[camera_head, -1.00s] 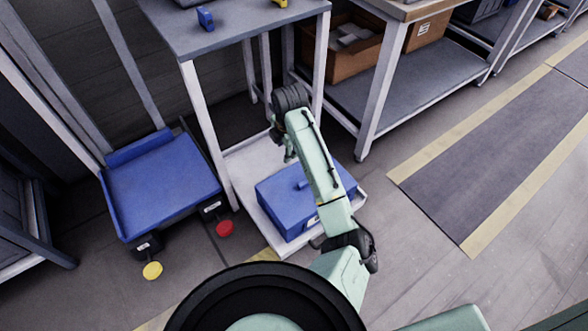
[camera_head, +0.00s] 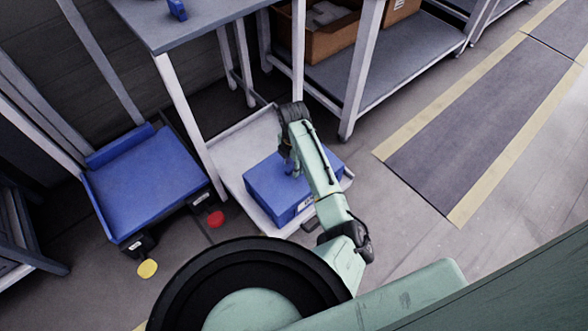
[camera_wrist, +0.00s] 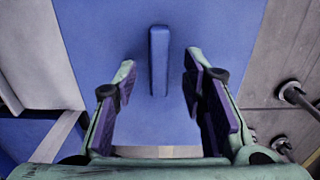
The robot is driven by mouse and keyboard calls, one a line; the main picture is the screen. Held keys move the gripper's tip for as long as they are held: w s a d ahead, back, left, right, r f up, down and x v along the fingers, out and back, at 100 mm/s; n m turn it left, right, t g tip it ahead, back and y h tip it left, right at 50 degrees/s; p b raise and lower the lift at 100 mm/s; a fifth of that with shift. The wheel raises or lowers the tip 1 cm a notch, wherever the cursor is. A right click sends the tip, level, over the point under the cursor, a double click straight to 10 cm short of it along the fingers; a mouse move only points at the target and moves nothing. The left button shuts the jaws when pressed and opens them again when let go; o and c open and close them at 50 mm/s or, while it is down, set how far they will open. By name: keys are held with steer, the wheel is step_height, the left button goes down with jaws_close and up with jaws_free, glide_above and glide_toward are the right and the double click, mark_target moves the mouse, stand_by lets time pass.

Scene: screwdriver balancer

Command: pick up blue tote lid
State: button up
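The blue tote lid (camera_head: 270,179) covers a blue tote (camera_head: 291,212) on the low shelf of a white-legged table. The lid fills the middle of the wrist view (camera_wrist: 110,40), with a raised upright handle (camera_wrist: 159,60) at its centre. My gripper (camera_wrist: 158,80) is open, its purple-padded fingers spread on either side of the handle's near end. The handle appears apart from both fingers. In the head view my gripper (camera_head: 290,165) is just above the lid, partly hidden by my arm.
A blue-topped cart (camera_head: 150,185) stands left of the shelf, with a yellow disc (camera_head: 147,268) and a red disc (camera_head: 215,219) near it. The table's white leg (camera_head: 185,115) rises close to the tote. Open floor (camera_head: 400,230) lies to the right.

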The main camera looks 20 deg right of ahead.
steer(key=shift+f, duration=0.6)
steer(key=shift+c, duration=0.5)
jaws_close()
